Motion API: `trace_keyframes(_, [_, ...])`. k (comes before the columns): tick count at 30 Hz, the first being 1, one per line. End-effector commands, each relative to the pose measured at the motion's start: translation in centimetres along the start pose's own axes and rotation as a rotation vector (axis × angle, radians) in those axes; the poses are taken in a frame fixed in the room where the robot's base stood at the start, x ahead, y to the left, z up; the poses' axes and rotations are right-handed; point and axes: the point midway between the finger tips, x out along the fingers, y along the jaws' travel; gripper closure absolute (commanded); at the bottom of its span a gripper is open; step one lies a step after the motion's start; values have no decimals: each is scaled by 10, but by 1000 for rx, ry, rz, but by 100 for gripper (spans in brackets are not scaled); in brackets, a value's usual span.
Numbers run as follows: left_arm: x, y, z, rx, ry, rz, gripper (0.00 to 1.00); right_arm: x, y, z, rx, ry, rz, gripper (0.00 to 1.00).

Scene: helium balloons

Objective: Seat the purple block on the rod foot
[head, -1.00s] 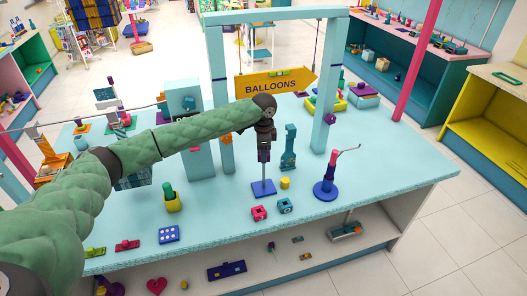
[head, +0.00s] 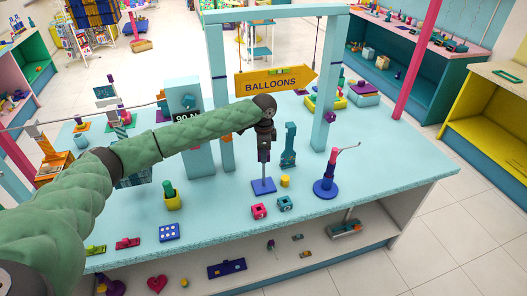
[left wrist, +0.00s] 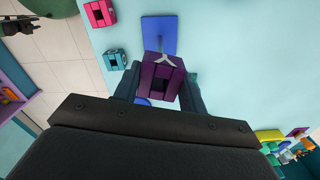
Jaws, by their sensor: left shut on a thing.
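My left gripper (head: 264,147) is in the middle of the head view, pointing down above the table. It is shut on the purple block (left wrist: 157,78), which has a dark square opening and sits between the fingers in the left wrist view. Below it in the head view stands a thin grey rod (head: 264,171) on a flat blue foot (head: 263,186). The foot also shows in the left wrist view (left wrist: 158,32), with a pale pronged piece (left wrist: 163,62) at the block's edge. I cannot tell whether block and rod touch.
A pale blue frame (head: 217,100) stands behind. The front right tabletop is clear.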

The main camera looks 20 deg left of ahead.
Motion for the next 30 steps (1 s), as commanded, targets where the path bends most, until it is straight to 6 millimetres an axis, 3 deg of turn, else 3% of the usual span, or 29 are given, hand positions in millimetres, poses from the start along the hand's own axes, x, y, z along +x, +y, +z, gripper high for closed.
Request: trace_keyframes(30, [21,0,0,1,1,0,82,4,-3,0,1,1,-3,64])
